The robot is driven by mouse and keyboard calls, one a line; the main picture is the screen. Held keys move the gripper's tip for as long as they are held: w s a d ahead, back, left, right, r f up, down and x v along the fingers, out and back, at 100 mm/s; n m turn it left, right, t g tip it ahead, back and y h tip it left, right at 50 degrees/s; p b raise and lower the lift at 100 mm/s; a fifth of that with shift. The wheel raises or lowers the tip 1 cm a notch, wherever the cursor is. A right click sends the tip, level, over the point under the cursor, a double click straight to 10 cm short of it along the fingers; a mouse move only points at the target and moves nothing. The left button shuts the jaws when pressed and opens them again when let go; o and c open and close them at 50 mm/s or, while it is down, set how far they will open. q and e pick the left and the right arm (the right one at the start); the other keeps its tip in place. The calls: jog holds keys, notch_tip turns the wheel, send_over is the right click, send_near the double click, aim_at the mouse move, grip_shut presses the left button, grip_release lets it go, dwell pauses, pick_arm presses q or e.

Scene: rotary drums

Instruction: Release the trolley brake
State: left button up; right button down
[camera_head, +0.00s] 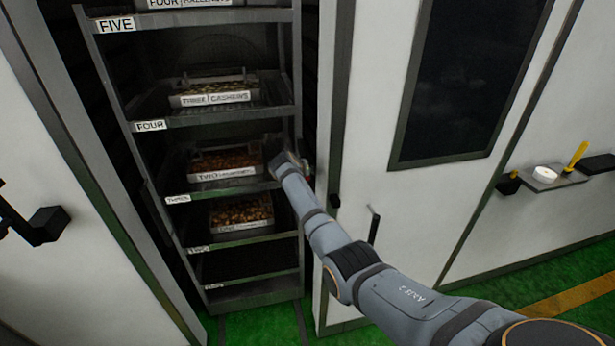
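A grey trolley rack (225,113) stands in an open bay at the left centre, with shelves labelled FIVE, FOUR and THREE, and lower labels too small to read. My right arm reaches in from the lower right. My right gripper (304,166) is at the trolley's right upright, beside the tray labelled TWO. The wrist hides most of the gripper, so I cannot tell whether its fingers are open or shut, or touching anything. A small reddish spot shows next to it. I cannot make out a brake on the trolley. My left gripper is not in view.
Trays of nuts (212,98) sit on the shelves; the lowest shelves look empty. White panels flank the bay, with a black handle (45,225) at left. A wall ledge (550,180) at right holds a white round item and a yellow-handled tool. The floor is green.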

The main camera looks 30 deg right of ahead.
jog(key=shift+w+d+r+g+p, duration=0.15)
jog(key=shift+r+g+p, duration=0.2)
jog(key=shift+r+g, duration=0.25)
jog(key=shift+r, duration=0.25)
jog(key=shift+s, duration=0.25)
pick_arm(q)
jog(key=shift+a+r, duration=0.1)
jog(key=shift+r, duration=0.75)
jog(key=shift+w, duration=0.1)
pick_arm(e)
jog(key=c, duration=1.1)
grip_release()
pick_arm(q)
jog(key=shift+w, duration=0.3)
pick_arm(e)
jog(key=shift+o, duration=0.8)
jog(key=shift+s+g+y, duration=0.1)
jog(key=shift+g+y, duration=0.2)
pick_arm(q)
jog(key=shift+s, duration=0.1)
